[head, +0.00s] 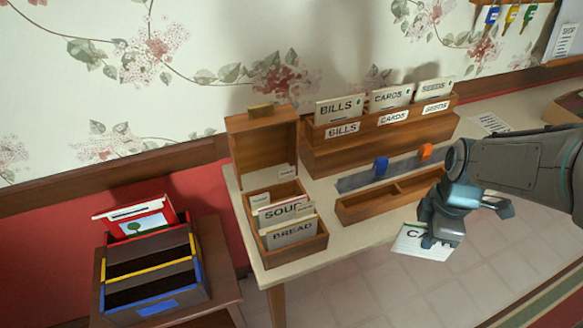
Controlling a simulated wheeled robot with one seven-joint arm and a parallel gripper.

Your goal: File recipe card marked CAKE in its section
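My gripper (440,232) is at the right, over the front edge of the table, with its fingers on a white card (412,246). The card shows large letters beginning "CA"; a finger covers the rest. The card hangs tilted, in front of the low wooden tray. The open wooden recipe box (296,254) stands to the left, its lid raised at the back. Its dividers read SOUP (281,213) and, in front, BREAD (291,234). Smaller tabs stand behind them, too small to read. The card is apart from the box.
A wooden rack (375,147) behind holds cards labelled BILLS, CARDS and SEEDS. A low compartmented tray (369,209) and a grey strip with blue and orange pieces (383,169) lie before it. A coloured file holder (150,268) stands on a lower side table at left.

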